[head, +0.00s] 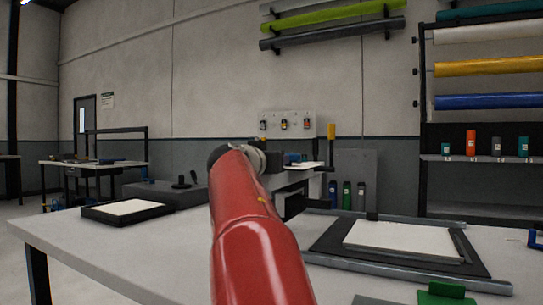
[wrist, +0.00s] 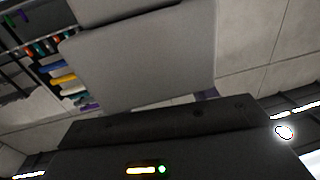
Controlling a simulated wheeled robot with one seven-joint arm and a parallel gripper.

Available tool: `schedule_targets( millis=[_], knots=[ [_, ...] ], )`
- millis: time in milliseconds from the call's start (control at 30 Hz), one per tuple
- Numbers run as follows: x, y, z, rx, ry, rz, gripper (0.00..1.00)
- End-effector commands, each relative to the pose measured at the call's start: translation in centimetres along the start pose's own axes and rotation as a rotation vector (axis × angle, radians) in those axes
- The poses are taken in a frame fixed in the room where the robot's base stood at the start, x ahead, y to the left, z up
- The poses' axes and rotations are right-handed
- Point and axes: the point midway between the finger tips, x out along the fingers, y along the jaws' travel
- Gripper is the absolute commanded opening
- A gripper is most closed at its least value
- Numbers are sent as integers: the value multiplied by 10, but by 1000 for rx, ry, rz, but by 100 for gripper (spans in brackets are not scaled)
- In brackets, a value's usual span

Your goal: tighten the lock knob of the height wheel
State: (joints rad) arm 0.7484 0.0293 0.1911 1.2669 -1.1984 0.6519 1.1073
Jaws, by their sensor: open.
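My red arm reaches up the middle of the head view, its dark wrist end beside a grey machine (head: 299,178) with a yellow-topped upright handle (head: 331,146). My gripper (wrist: 160,140) shows as a dark housing with small amber and green lights low in the wrist view; its jaws are open and I see nothing held. The fingertips are not clear. Two small black knobs (head: 184,181) stand on a low grey block (head: 166,193) left of the arm. I cannot tell which part is the height wheel or its lock knob; the arm covers part of the machine.
The white table (head: 70,236) carries a framed white pad (head: 127,208) at left, a dark frame with a white sheet (head: 404,239) at right, and a green block (head: 445,293) in front. Small bottles (head: 347,195) stand behind. Vinyl rolls (head: 487,66) hang at right.

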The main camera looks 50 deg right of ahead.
Motion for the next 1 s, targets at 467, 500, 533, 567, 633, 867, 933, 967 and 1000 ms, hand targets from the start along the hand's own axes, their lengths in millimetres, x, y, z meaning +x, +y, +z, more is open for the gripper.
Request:
schedule_targets(
  millis=[467,500,533,567,633,867,933,967,1000],
  knots=[
    [13,0,0,0,0,0,50],
    [12,0,0,0,0,0,45],
    [12,0,0,0,0,0,41],
    [12,0,0,0,0,0,37],
    [12,0,0,0,0,0,28],
    [12,0,1,0,-1,2,12],
    [12,0,1,0,-1,8,12],
    [12,0,1,0,-1,12,12],
    [12,0,2,0,0,20,12]
  ],
)
